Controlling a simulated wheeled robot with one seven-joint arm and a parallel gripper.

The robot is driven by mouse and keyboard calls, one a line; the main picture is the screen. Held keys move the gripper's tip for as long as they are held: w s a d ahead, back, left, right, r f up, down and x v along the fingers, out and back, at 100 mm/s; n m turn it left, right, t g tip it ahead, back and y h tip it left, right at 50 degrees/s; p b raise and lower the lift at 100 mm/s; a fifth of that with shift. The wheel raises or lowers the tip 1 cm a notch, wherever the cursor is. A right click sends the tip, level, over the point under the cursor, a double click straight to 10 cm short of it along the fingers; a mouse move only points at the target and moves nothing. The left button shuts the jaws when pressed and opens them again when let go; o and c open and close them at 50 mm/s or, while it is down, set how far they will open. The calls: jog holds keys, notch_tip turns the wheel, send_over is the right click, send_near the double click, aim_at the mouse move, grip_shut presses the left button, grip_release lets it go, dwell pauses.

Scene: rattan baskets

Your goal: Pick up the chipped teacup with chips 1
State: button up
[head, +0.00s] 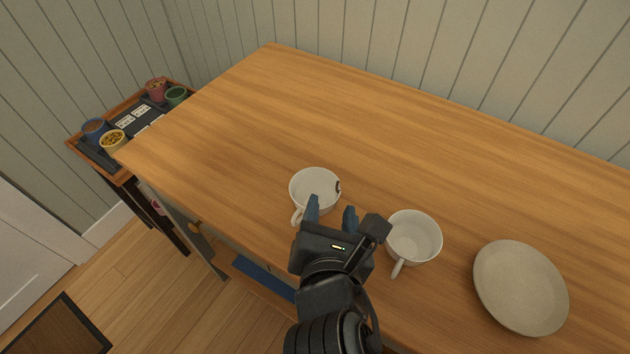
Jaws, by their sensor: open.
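A white teacup (303,187) stands upright on the wooden table, near its front edge, with its handle toward the lower left. A small dark mark on the right of its rim looks like a chip. A second white teacup (416,238) stands to its right, its handle toward the lower left; no chip can be made out on it. My gripper (331,212) is open, its blue fingers pointing at the first cup. The left finger overlaps the cup's near side in the picture; whether it touches cannot be told. Nothing shows between the fingers.
A pale round plate (520,287) lies on the table (330,105) at the right. The table's back and middle are clear. A low side stand (74,141) with several small coloured pots is beyond the table's left end. Walls stand behind.

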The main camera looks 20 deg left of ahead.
aim_at(333, 185)
jog(key=x, duration=0.7)
jog(key=shift+w+d+f, duration=0.15)
jog(key=shift+w+f, duration=0.05)
jog(key=shift+f, duration=0.1)
jog(key=shift+c, duration=0.2)
grip_shut()
